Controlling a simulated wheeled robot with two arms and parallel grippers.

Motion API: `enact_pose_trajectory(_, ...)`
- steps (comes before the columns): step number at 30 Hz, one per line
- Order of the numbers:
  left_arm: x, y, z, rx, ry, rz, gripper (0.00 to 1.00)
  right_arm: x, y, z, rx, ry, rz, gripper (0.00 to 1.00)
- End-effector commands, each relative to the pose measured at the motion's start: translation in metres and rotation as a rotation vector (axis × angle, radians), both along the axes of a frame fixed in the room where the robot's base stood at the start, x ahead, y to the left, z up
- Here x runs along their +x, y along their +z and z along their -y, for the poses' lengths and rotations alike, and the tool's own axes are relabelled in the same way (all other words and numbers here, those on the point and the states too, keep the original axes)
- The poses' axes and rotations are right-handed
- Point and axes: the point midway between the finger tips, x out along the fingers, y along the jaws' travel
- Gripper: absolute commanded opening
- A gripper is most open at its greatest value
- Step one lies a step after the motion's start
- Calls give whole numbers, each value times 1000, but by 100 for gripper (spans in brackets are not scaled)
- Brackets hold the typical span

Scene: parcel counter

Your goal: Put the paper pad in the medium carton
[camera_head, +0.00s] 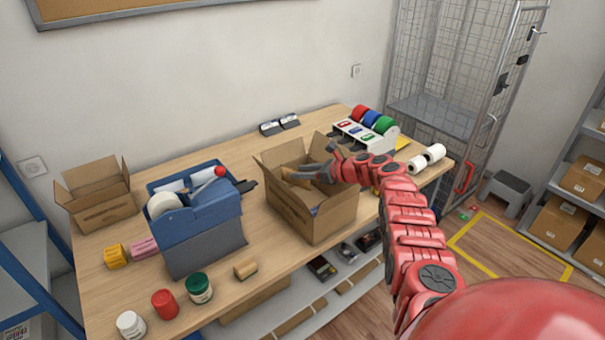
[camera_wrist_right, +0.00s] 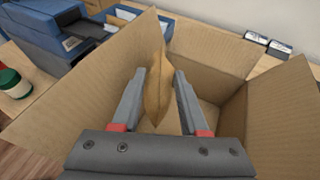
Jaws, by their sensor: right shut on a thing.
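The medium carton (camera_head: 318,213) stands open near the middle of the table, flaps spread. My right gripper (camera_head: 304,172) reaches in from the right, over the carton's opening. It is shut on the tan paper pad (camera_head: 291,177), which is partly hidden by the fingers and carton in the head view. In the right wrist view the paper pad (camera_wrist_right: 157,88) stands on edge between the two fingers, with the carton's walls (camera_wrist_right: 82,92) around it. I cannot tell whether the pad touches the carton's floor. My left gripper is not in view.
A blue tape and tool holder (camera_head: 205,232) stands left of the carton, with a smaller open carton (camera_head: 97,198) beyond it. Jars (camera_head: 200,288) and a small tan block (camera_head: 246,269) lie near the front edge. A tape dispenser rack (camera_head: 366,137) and white rolls (camera_head: 425,158) are at the right.

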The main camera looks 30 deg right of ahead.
Motion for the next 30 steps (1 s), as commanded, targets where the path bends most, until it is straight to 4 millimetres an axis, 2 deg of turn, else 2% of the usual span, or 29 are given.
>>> enact_pose_trajectory(10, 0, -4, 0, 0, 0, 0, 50, 0, -4, 0, -1, -1, 1, 0)
enact_pose_trajectory(11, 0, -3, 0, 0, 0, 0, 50, 0, -4, 0, -1, -1, 1, 45)
enact_pose_trajectory(15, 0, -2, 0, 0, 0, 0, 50, 0, -3, 0, 0, -1, 0, 70)
enact_pose_trajectory(16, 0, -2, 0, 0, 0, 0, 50, 0, -3, 0, 0, -1, 0, 73)
enact_pose_trajectory(24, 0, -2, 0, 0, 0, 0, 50, 0, -2, 0, 0, -1, 1, 73)
enact_pose_trajectory(30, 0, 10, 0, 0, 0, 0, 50, -8, 6, 6, 1, -4, -2, 73)
